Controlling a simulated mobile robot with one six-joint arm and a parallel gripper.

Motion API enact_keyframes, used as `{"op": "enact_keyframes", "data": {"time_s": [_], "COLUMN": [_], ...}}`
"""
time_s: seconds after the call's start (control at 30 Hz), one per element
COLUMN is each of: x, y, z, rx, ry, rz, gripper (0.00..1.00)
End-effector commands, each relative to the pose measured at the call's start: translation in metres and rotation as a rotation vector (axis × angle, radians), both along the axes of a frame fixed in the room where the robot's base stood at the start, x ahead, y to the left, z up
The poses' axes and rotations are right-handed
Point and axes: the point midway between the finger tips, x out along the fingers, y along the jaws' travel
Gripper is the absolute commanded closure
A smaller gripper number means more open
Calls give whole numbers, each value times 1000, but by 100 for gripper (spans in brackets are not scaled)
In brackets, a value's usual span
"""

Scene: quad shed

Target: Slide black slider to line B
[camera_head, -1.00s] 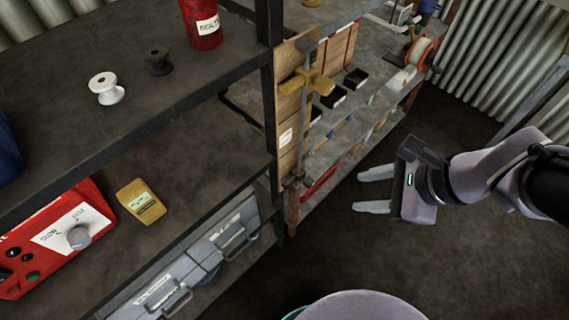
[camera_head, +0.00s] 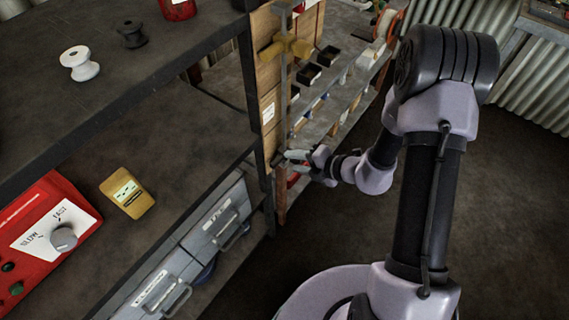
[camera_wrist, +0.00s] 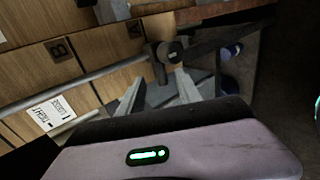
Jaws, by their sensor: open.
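The black slider (camera_wrist: 168,50) is a dark collar with a knob on a grey rod (camera_wrist: 75,82) in the wrist view. It sits at the rod's right part, just right of the line by label A (camera_wrist: 134,29). Label B (camera_wrist: 59,49) is farther left on the wooden board. My gripper (camera_wrist: 160,84) is open, its two pale fingers pointing at the slider, one to each side of its lower part; contact cannot be told. In the head view my gripper (camera_head: 287,160) is at the low end of the upright rod; the slider there is small and partly hidden.
A yellow cross-shaped handle (camera_head: 285,47) is higher on the board (camera_head: 268,115) in the head view. The shelf (camera_head: 165,145) at left holds a yellow meter (camera_head: 127,192) and a red box (camera_head: 45,235). Small black trays (camera_head: 326,56) stand behind. Open floor (camera_head: 500,220) lies right.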

Motion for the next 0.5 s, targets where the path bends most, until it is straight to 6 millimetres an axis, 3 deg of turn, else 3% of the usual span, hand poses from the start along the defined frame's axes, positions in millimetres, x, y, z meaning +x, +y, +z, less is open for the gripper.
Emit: {"op": "enact_keyframes", "data": {"time_s": [0.2,0.5], "x": [19,26], "y": [25,34], "z": [-23,-28], "rx": [-1,-1], "ry": [-1,-1], "rz": [3,2], "gripper": [59,59]}}
